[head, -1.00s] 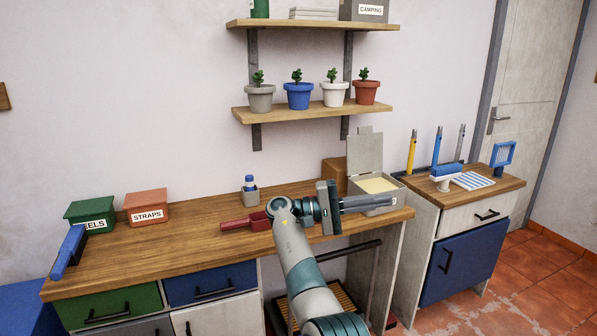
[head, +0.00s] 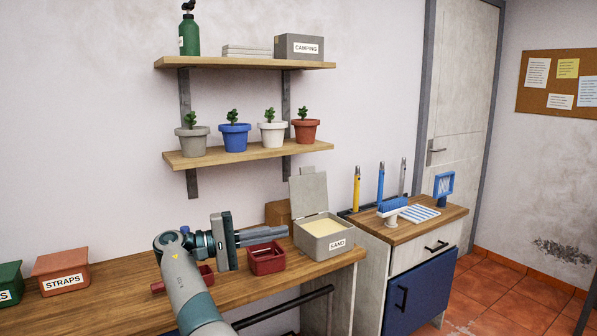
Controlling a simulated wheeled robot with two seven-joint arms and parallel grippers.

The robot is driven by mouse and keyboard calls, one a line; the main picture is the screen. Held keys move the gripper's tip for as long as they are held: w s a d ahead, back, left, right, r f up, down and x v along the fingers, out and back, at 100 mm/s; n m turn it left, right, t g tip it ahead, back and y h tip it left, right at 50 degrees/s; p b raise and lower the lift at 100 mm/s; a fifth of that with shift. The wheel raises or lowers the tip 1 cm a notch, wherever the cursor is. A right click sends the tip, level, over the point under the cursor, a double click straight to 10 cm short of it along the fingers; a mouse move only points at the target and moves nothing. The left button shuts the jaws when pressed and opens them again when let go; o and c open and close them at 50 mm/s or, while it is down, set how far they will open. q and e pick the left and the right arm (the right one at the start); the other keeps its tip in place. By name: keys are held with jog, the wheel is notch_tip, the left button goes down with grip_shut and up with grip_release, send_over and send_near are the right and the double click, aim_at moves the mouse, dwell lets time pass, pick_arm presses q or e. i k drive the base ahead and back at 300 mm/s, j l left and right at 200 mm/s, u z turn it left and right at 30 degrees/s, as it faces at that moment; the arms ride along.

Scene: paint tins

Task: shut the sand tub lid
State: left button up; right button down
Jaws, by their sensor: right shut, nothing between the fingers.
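The sand tub (head: 322,246) is a pale grey box with a SAND label at the right end of the wooden bench. It is open, and the pale sand (head: 321,227) shows inside. Its grey lid (head: 308,193) stands nearly upright at the back edge. My right gripper (head: 286,233) is shut and empty. Its fingers point right, with their tips just left of the tub in the picture; I cannot tell whether they touch it. My left gripper is out of view.
A red open bin (head: 267,260) stands left of the tub, below my right gripper's fingers in the picture. A brown box (head: 278,213) is behind the tub. A shelf with potted plants (head: 250,153) hangs above. A side cabinet (head: 420,232) with tools stands to the right.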

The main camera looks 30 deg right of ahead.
aim_at(308, 190)
jog(key=i+l, duration=0.35)
jog(key=i, duration=0.2)
jog(key=i+l, duration=0.3)
jog(key=i, duration=0.25)
jog(key=i+l, duration=0.35)
jog(key=i, duration=0.15)
